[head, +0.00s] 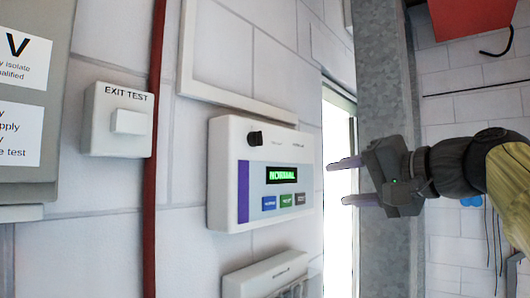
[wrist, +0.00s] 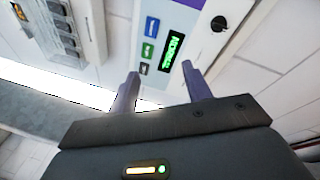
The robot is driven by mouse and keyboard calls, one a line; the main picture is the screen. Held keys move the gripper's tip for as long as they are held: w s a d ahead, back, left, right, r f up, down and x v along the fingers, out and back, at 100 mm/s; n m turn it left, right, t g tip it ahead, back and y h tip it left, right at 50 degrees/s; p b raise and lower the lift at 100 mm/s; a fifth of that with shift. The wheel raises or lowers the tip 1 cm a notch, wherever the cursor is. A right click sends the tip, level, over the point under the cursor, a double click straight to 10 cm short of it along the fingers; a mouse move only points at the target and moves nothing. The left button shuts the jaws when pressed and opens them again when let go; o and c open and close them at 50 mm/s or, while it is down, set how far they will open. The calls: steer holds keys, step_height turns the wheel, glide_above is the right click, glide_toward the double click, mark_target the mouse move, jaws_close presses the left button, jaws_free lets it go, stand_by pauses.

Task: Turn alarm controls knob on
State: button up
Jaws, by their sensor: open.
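The alarm panel (head: 225,180) is a white box on the wall in the middle of the head view, with a green lit display reading NORMAL and several small buttons below it. Its black knob (head: 255,138) sits at the upper left of the panel face. In the wrist view the knob (wrist: 219,24) is at the upper right, beyond the fingertips. My gripper (head: 345,180) is right of the panel in the head view, its fingers pointing left, apart and empty. In the wrist view the open fingers (wrist: 160,82) point toward the panel.
A white EXIT TEST box (head: 118,120) and a red pipe (head: 155,150) are left of the panel. Another white box (head: 270,277) is mounted below it. A grey metal column (head: 385,90) stands behind my gripper, beside a bright opening (head: 338,215).

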steer(key=s+a+r+n+y+p, duration=0.1)
steer(key=s+a+r+n+y, duration=0.1)
steer(key=s+r, duration=0.5)
steer(key=p, duration=0.8)
glide_toward(261, 139)
steer(key=x, duration=0.8)
steer(key=shift+r, duration=0.25)
steer(key=shift+w+a+f, duration=0.2)
steer(key=shift+w+a, duration=0.1)
steer(key=shift+w, duration=0.1)
steer(key=shift+s, duration=0.1)
steer(key=shift+c, duration=0.2)
steer(key=c, duration=0.9)
